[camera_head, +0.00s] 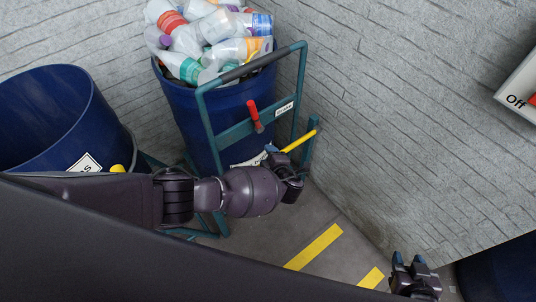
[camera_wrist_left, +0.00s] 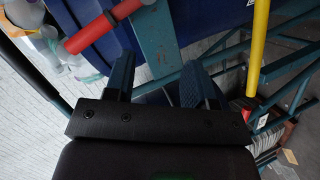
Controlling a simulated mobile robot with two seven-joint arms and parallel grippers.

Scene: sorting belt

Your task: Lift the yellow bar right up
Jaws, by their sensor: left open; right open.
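The yellow bar (camera_head: 300,141) sticks out from the teal frame around the full blue barrel, beside my left gripper. It looks slanted in the head view, and its lower end is hidden behind the gripper. In the left wrist view the yellow bar (camera_wrist_left: 257,45) stands to the right of my fingers, apart from them. My left gripper (camera_head: 275,155) is open, and nothing shows between its fingers (camera_wrist_left: 158,75). My right gripper (camera_head: 409,260) is open and empty at the lower right, well away from the bar.
The teal frame (camera_head: 235,134) carries a red handle (camera_head: 254,115), also visible in the left wrist view (camera_wrist_left: 100,28). The blue barrel (camera_head: 190,110) holds plastic bottles. Another blue barrel (camera_head: 60,110) stands left. A grey brick wall (camera_head: 410,110) is at right. Floor with yellow stripes (camera_head: 314,247) lies below.

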